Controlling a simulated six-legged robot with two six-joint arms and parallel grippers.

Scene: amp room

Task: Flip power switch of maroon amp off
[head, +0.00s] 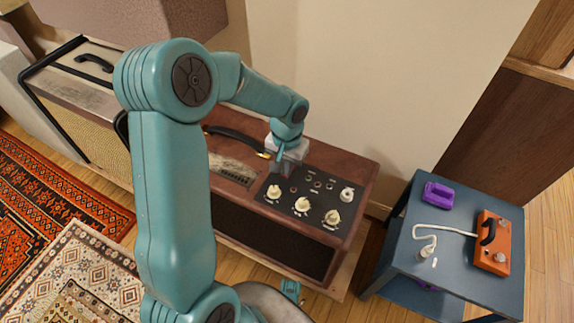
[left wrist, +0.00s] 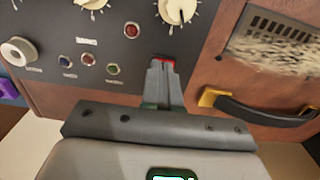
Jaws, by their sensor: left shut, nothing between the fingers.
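The maroon amp (head: 345,170) stands by the wall, with a dark control panel (head: 318,205) carrying cream knobs. My left gripper (head: 281,171) is over the panel's back left part, fingers pointing down and shut. In the left wrist view the shut fingertips (left wrist: 163,63) are at a small red switch-like part (left wrist: 163,57) on the panel, partly hidden by them. I cannot tell whether they touch it or which way it is set. A round red light (left wrist: 131,30) shows beside it on the panel.
The amp's black handle (left wrist: 262,110) with gold ends lies close to the left fingers. A blue side table (head: 455,270) at right holds an orange pedal (head: 497,243), a purple pedal (head: 438,195) and a white cable. Another amp (head: 75,90) stands at left. Patterned rugs cover the floor.

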